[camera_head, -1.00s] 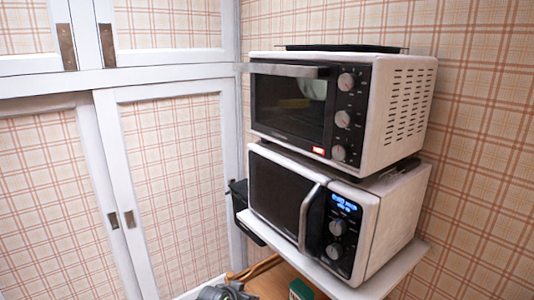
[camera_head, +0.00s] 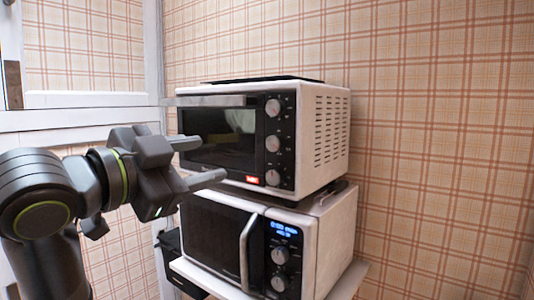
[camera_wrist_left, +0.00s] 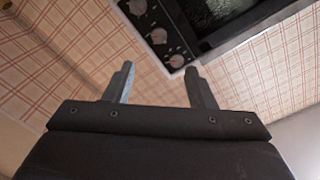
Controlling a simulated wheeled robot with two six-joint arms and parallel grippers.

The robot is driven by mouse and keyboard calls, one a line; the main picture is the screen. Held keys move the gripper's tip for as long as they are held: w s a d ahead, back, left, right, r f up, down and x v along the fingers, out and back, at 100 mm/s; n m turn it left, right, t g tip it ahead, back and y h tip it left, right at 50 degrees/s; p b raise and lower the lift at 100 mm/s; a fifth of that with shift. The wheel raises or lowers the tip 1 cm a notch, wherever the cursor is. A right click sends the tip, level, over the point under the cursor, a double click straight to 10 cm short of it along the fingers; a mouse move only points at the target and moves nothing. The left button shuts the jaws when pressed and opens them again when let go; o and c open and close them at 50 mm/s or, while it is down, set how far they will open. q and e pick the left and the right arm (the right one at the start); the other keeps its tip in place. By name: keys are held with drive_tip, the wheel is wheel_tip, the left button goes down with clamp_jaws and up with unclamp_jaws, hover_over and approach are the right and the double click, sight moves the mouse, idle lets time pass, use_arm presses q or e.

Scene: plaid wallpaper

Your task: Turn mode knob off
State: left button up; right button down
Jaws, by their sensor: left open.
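A white and black toaster oven (camera_head: 320,135) has three round silver knobs in a column: top (camera_head: 272,107), middle (camera_head: 272,143) and bottom (camera_head: 272,178). Which one is the mode knob I cannot tell, as the labels are too small. My left gripper (camera_head: 208,160) is open and empty in front of the oven's glass door, left of the knobs and apart from them. In the left wrist view the knob panel (camera_wrist_left: 170,20) shows rotated, beyond the open fingers (camera_wrist_left: 160,75), with one knob (camera_wrist_left: 177,61) near the right fingertip. My right gripper is not in view.
A white microwave (camera_head: 335,235) with a lit blue display and two knobs stands under the oven on a white shelf (camera_head: 350,282). A dark flat tray (camera_head: 262,79) lies on the oven. A white-framed cabinet (camera_head: 85,100) stands at the left. The plaid wall is behind.

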use_arm(q)
drive_tip(key=p, duration=0.4)
approach(272, 144)
drive_tip(key=x, duration=0.9)
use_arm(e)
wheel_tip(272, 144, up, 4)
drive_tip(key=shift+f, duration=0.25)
use_arm(q)
drive_tip(key=shift+c, duration=0.2)
drive_tip(key=c, duration=0.9)
